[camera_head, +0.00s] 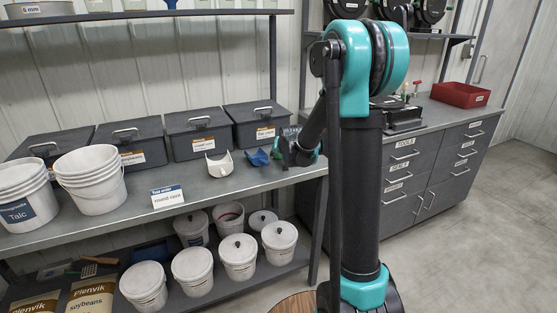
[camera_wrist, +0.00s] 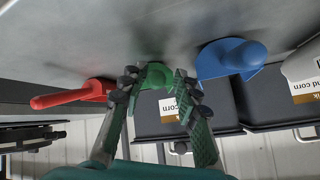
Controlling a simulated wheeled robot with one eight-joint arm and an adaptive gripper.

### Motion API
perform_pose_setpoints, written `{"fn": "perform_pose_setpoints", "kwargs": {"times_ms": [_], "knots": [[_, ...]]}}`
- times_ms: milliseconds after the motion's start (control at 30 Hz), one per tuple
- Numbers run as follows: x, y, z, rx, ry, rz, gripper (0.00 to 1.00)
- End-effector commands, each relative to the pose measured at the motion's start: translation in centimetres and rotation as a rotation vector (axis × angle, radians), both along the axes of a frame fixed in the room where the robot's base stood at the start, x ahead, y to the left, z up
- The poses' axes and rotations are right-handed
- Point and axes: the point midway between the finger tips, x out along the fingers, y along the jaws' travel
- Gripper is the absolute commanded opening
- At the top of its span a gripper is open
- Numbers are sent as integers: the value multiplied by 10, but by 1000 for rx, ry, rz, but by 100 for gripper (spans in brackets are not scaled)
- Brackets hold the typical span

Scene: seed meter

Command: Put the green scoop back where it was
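The green scoop (camera_wrist: 154,75) is between the two fingers of my gripper (camera_wrist: 156,82) in the wrist view, close to the grey worktop. My fingers stand apart, one on each side of it; I see no clear grip on it. In the head view my gripper (camera_head: 302,152) is at the right end of the worktop, and only a bit of green shows beside it, mostly hidden by my arm. The blue scoop (camera_wrist: 231,57) lies to one side of the green one, and the red scoop (camera_wrist: 75,94) to the other.
A white scoop (camera_head: 219,166) lies left of the blue scoop on the worktop (camera_head: 240,188). Grey lidded bins (camera_head: 197,135) stand behind them. A white sign (camera_head: 167,196) and white buckets (camera_head: 92,180) are farther left. A drawer cabinet (camera_head: 430,165) is at right.

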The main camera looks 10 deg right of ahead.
Motion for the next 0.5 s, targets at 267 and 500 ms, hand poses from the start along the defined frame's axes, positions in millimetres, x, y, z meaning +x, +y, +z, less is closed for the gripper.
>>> {"fn": "perform_pose_setpoints", "kwargs": {"times_ms": [267, 500], "knots": [[-34, -4, 31, 0, 0, 0, 31], [-59, -7, 54, 0, 0, 0, 31]]}}
